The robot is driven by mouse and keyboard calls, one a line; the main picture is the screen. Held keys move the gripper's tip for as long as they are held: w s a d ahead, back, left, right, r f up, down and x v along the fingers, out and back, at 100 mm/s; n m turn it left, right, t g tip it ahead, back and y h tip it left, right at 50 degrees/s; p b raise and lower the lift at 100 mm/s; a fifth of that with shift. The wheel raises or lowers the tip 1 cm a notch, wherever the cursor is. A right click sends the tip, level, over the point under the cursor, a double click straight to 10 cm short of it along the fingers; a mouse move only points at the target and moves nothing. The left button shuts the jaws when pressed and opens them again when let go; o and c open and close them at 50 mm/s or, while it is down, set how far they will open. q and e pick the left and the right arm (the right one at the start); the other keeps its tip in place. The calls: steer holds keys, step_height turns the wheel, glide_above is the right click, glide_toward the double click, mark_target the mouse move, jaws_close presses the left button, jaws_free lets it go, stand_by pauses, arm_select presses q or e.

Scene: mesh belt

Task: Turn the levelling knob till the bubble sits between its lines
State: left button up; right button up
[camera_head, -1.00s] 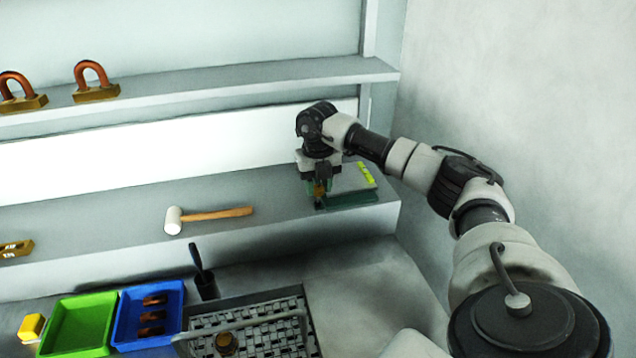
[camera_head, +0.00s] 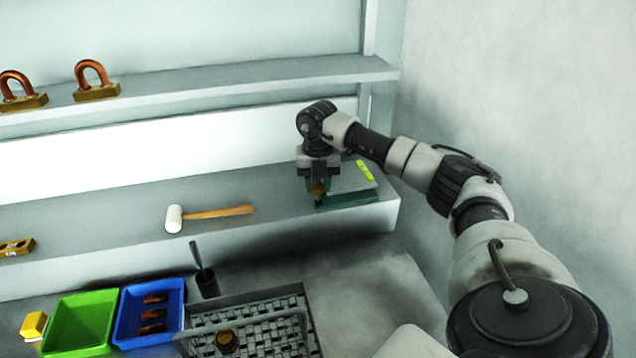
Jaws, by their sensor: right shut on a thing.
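My right gripper (camera_head: 319,184) points down at the left end of the levelling device, on the lower shelf at the right. It is shut on the levelling knob (camera_head: 318,189), a small brass-coloured piece mostly hidden by the fingers. The device has a grey plate (camera_head: 346,181) on a dark green base (camera_head: 350,201). A yellow-green bubble vial (camera_head: 366,172) lies along the plate's right side. The bubble and its lines are too small to make out. My left gripper is not in view.
A white-headed mallet (camera_head: 210,213) lies on the lower shelf (camera_head: 110,220), left of the device. Copper loops on brass blocks stand on the upper shelf. A wall closes the right side.

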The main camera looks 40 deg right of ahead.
mark_target(317, 185)
steer(key=o, duration=0.9)
steer(key=shift+r, duration=0.1)
steer(key=shift+o, duration=0.2)
steer(key=shift+r, duration=0.1)
steer(key=shift+w+r, duration=0.1)
steer(key=shift+r, duration=0.25)
step_height(317, 185, up, 7)
steer(key=shift+f+b, duration=0.2)
steer(key=shift+b, duration=0.85)
